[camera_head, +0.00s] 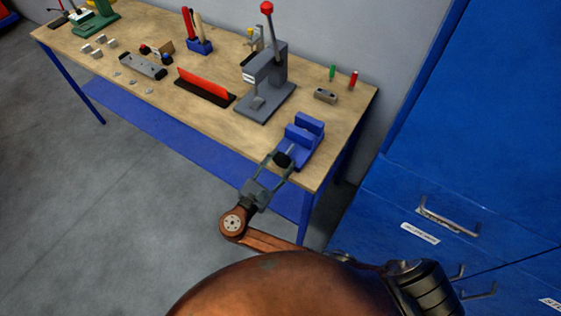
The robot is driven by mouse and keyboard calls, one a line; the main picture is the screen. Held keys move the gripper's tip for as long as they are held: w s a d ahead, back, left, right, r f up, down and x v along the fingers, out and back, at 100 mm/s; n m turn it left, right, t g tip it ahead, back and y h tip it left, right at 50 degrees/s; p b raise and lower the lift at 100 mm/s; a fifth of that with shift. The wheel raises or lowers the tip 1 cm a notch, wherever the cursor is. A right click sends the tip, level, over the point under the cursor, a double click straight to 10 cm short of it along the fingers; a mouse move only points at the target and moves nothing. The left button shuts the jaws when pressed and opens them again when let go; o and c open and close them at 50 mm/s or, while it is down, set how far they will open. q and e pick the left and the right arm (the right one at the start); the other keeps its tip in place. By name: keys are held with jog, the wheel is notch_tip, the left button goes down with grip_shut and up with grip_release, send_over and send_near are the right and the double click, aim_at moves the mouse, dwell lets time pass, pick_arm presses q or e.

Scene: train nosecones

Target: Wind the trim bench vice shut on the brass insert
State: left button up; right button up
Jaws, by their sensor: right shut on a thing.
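The blue bench vice (301,139) is mounted at the right front corner of the wooden workbench (222,122). My right gripper (282,163) reaches up to its front from the floor side. The fingers are shut on the dark vice handle (283,159) at the end of the screw. A gap shows between the vice's two blue jaws, but I cannot make out the brass insert in it at this size. My left gripper is not in view.
A grey arbor press (268,79) with a red knob stands behind the vice. A small grey block (325,95) lies at the right rear, near green (332,72) and red (353,80) upright pieces. Blue drawers (470,190) stand at the right. Bare benchtop lies right of the vice.

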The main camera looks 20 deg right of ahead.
jog(key=shift+c, duration=1.1)
jog(key=shift+r+m+p, duration=0.1)
jog(key=shift+m+p, duration=0.5)
jog(key=shift+m, duration=0.2)
jog(key=shift+m+p, duration=0.3)
jog(key=shift+m, duration=0.4)
jog(key=shift+s+m, duration=0.1)
jog(key=shift+m, duration=1.9)
